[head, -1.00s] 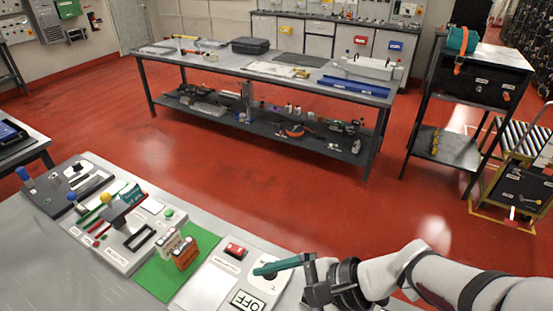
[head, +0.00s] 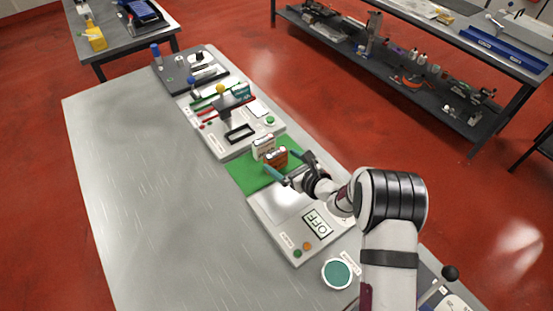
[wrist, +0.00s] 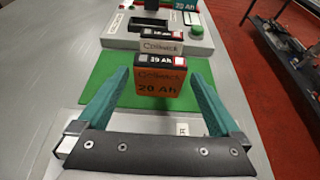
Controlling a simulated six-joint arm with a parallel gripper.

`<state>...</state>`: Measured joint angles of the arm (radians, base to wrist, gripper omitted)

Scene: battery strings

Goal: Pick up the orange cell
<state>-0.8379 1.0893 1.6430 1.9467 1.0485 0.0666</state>
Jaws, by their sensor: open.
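The orange cell (head: 275,159), marked 20 Ah, stands upright on the green mat (head: 239,174). In the wrist view the orange cell (wrist: 161,82) is near the middle, its dark top facing up. My gripper (head: 290,164) is open around it. In the wrist view my gripper's (wrist: 159,76) teal fingers stand left and right of the cell, with a gap on each side. A white cell (head: 262,146) stands just behind the orange one, and the white cell (wrist: 158,47) is partly hidden by it in the wrist view.
A light panel with an empty dark slot (head: 240,133) lies beyond the mat. A teal cell (head: 241,90) is farther back. A panel with an OFF display (head: 316,223) lies on the near side, below my arm. The bench's left part (head: 150,200) is clear.

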